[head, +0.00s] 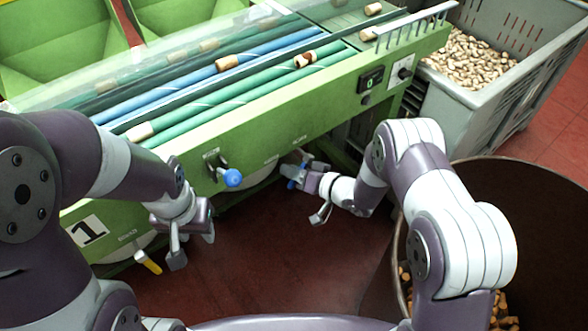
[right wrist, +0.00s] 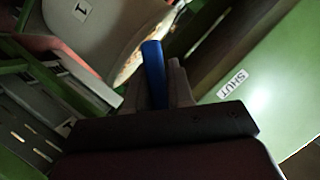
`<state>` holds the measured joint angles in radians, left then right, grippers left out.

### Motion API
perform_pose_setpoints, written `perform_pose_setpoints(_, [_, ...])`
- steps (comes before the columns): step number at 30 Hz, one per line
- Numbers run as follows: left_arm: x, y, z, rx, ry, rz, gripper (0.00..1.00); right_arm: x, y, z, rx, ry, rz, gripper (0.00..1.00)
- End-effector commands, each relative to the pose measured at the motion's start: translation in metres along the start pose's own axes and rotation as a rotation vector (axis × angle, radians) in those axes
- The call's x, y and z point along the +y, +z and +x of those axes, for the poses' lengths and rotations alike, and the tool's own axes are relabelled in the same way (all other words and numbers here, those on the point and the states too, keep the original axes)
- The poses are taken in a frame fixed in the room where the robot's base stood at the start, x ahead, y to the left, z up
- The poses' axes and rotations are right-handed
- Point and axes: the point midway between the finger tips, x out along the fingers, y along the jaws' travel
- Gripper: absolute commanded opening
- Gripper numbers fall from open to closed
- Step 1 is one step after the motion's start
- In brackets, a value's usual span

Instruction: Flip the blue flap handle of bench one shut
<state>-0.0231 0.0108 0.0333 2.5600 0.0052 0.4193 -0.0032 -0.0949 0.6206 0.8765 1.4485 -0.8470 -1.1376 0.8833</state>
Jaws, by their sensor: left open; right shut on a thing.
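Bench one is the green sorting bench (head: 215,135) with a "1" plate on its front at the left. My right gripper (head: 298,174) is low at the bench front, shut on the blue flap handle (head: 291,180). In the right wrist view the blue handle (right wrist: 154,72) stands up between the two fingers, its lower part hidden by the gripper. A "SHUT" label (right wrist: 232,83) is on the green panel to the right of it. My left gripper (head: 194,244) is open and empty, in front of the bench near the "1" plate.
A yellow handle (head: 148,262) hangs below at the left. A brown drum (head: 520,190) with corks is at right, a grey crate (head: 490,100) behind. Red floor (head: 290,270) is clear between.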

Motion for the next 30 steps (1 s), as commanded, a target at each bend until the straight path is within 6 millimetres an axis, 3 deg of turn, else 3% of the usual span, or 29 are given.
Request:
perform_pose_setpoints(8, [0.000,0.000,0.000,0.000,0.000,0.000,0.43,0.001,0.001,0.000,-0.001,0.001,0.001,0.00])
perform_pose_setpoints(9, [0.000,0.000,0.000,0.000,0.000,0.000,0.43,0.001,0.001,0.000,-0.001,0.001,0.001,0.35])
perform_pose_setpoints(10, [0.000,0.000,0.000,0.000,0.000,0.000,0.43,0.001,0.001,0.000,0.000,0.001,0.001,0.43])
perform_pose_setpoints(20, [0.000,0.000,-0.001,0.000,0.000,0.000,0.43,0.000,-0.001,-0.004,0.000,0.002,0.000,0.43])
perform_pose_setpoints(23, [0.000,-0.001,-0.006,0.000,0.000,0.000,0.43,0.000,-0.002,-0.016,0.001,0.004,0.000,0.43])
perform_pose_setpoints(30, [0.000,-0.002,-0.020,0.000,0.000,0.000,0.43,-0.001,-0.003,-0.074,0.002,0.006,0.004,0.43])
